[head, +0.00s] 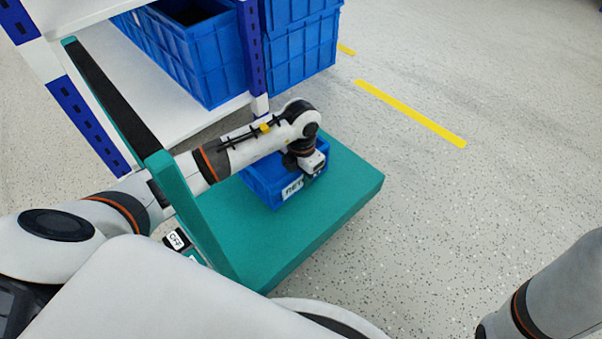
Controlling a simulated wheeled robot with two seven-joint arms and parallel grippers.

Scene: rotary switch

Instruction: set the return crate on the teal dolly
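The return crate (263,186), blue with a white label that is partly covered, is at the teal dolly's deck (330,205), toward its far left part. It looks to be resting on the deck, but its underside contact is hard to tell. My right gripper is out of view; only part of my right arm shows at the lower right.
The dolly's upright teal handle frame (185,205) stands between my body and the deck. A white and blue shelf (150,90) with several blue crates (300,45) stands behind. Floor to the right is clear, with yellow lines (410,113).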

